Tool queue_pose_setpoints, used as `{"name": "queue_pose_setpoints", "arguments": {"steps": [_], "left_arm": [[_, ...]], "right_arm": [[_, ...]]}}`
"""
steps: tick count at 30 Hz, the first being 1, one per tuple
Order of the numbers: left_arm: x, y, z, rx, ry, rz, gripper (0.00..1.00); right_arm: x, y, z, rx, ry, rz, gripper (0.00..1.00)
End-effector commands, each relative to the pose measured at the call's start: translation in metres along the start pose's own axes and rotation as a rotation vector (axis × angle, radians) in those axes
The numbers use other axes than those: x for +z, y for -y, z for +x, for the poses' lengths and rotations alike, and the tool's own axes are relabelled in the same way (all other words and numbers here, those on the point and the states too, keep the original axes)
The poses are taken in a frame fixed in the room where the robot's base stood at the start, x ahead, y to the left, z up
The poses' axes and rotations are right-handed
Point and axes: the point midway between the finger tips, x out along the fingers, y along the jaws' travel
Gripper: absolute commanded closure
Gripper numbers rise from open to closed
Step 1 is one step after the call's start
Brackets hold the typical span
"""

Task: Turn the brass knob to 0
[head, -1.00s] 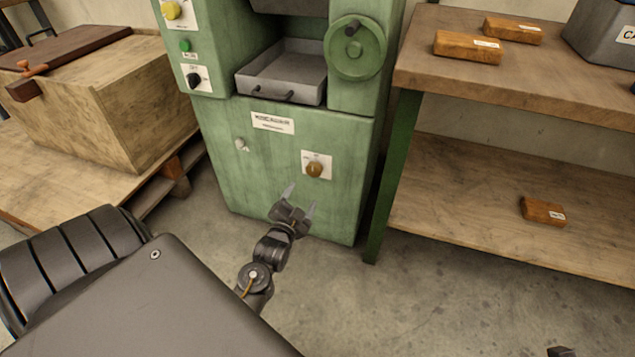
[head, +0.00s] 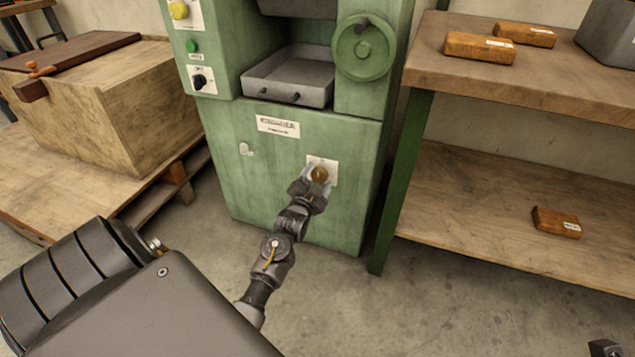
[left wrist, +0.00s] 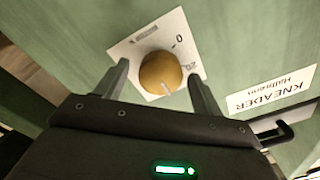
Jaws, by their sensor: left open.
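The round brass knob (head: 319,175) sits on a small white plate (head: 332,164) on the green machine's lower front. In the left wrist view the knob (left wrist: 160,73) shows a white pointer line at its lower edge, directed away from the printed 0 (left wrist: 180,41) at the plate's upper right. Another mark, perhaps 20, is at the plate's right. My left gripper (head: 315,178) is open, with one finger on each side of the knob; I cannot tell whether they touch it. A dark part at the bottom right corner (head: 605,348) may be my right gripper; its jaws are not clear.
The green machine (head: 270,190) has a grey tray (head: 290,78), a handwheel (head: 365,48), and a black switch (head: 200,80). A wooden shelf bench (head: 480,220) with wooden blocks stands right, and a wooden crate (head: 110,110) left. A KNEADER label (left wrist: 272,90) is beside the knob.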

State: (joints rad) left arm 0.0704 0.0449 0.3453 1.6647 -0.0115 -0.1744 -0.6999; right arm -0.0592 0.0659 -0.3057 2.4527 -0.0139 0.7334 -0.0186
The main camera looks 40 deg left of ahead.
Motion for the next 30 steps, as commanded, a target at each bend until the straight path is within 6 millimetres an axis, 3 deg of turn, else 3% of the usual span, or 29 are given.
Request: {"name": "queue_pose_setpoints", "arguments": {"steps": [8, 18, 30], "left_arm": [[-0.0001, 0.0002, 0.0015, 0.001, 0.000, 0.000, 0.32], [0.0000, 0.0000, 0.0013, 0.001, 0.000, 0.000, 0.75], [-0.0021, 0.0017, 0.0012, 0.003, 0.002, -0.077, 0.76]], "right_arm": [[0.0001, 0.0002, 0.0007, -0.001, -0.002, 0.000, 0.64], [0.0002, 0.0003, 0.0006, -0.001, -0.002, 0.000, 0.64], [-0.0019, -0.0008, 0.0072, 0.008, 0.010, 0.003, 0.64]]}}
